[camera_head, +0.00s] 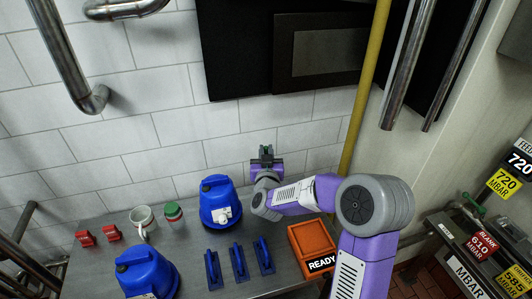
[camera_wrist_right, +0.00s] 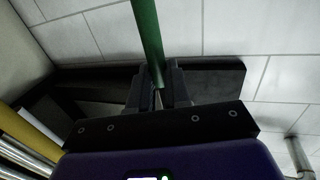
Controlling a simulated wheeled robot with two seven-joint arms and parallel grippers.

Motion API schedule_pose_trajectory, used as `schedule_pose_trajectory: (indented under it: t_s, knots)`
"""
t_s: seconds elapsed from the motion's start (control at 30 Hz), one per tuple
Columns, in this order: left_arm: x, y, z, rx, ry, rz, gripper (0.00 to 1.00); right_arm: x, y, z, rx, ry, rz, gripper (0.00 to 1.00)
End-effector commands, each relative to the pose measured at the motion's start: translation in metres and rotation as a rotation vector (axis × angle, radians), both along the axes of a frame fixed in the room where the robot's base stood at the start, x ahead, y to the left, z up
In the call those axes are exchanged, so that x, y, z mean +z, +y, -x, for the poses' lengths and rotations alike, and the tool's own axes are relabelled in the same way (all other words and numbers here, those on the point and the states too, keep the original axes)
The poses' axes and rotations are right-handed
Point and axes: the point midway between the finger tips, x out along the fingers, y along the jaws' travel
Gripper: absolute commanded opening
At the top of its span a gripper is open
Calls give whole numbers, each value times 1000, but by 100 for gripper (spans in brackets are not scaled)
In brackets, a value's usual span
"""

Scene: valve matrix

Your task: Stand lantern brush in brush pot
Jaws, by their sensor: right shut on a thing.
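My right gripper (camera_head: 265,158) is raised in front of the tiled wall, above the back of the metal table. It is shut on a green rod (camera_wrist_right: 146,35), which looks like the handle of the lantern brush; in the right wrist view the rod runs up out of the frame from between the fingers (camera_wrist_right: 159,92). The brush's head is not visible. A white mug (camera_head: 142,220), likely the brush pot, stands at the left on the table, well left of and below the gripper. My left gripper is not in view.
A green-and-red round container (camera_head: 174,211) stands beside the mug. Two red blocks (camera_head: 98,235) lie left of it. Two blue lantern-like housings (camera_head: 217,198) (camera_head: 146,272), several blue tools (camera_head: 238,262) and an orange tray (camera_head: 296,243) marked READY occupy the table. A yellow pipe (camera_head: 367,85) rises behind.

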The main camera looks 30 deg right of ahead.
Motion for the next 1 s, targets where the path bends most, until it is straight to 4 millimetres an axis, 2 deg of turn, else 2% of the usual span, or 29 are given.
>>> schedule_pose_trajectory:
  t_s: [0.27, 0.3, 0.5, 0.83, 1.0]
  knots:
    - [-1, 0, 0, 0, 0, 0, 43, 0, 0, 0, 0, -1, 0, 0]
    - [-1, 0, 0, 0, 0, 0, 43, 0, 0, 0, 0, -1, 0, 19]
    - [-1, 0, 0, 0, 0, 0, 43, 0, 0, 0, 0, -1, 0, 47]
    - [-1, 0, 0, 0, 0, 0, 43, -1, 2, 3, 1, 0, 1, 47]
    - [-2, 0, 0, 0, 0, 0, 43, -1, 12, 21, 2, 1, 2, 47]
